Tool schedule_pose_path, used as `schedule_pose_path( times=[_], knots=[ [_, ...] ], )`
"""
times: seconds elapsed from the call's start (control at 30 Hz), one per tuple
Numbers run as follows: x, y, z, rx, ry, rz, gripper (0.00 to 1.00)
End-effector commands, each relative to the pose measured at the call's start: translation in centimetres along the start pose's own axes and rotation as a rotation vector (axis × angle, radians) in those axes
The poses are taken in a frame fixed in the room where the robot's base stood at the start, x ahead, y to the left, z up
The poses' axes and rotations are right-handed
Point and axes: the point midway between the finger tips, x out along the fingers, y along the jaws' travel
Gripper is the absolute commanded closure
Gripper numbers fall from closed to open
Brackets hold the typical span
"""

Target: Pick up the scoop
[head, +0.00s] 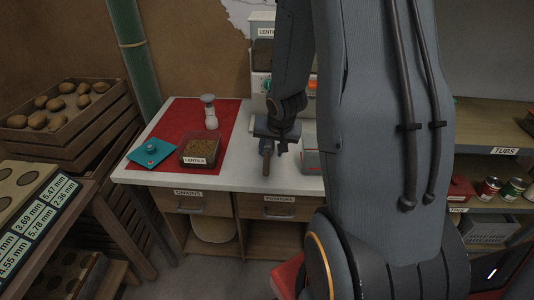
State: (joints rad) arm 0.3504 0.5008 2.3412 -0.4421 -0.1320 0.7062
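A short brown, handle-like piece (267,161) shows on the white counter, just under my gripper (272,141). It looks like the scoop's handle, but no bowl shows and the rest may be hidden behind the gripper. My gripper points down over the counter, to the right of the red mat. Its fingers are small and dark, at the top of the brown piece. I cannot tell whether they are open, shut or touching it.
A grey box (311,160) is close right of the gripper. A potato crate (70,120) stands left.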

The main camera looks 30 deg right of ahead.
Motion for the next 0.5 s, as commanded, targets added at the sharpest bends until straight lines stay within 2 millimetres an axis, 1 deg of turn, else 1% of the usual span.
schedule_pose_path(
  times=[0.03,0.23,0.5],
  knots=[
    [0.8,-0.1,0.1,0.000,-0.002,0.000,0.60],
    [2.5,-0.2,0.1,-0.004,-0.003,0.000,0.60],
    [5.8,-0.5,0.1,-0.005,-0.004,0.000,0.60]
  ],
)
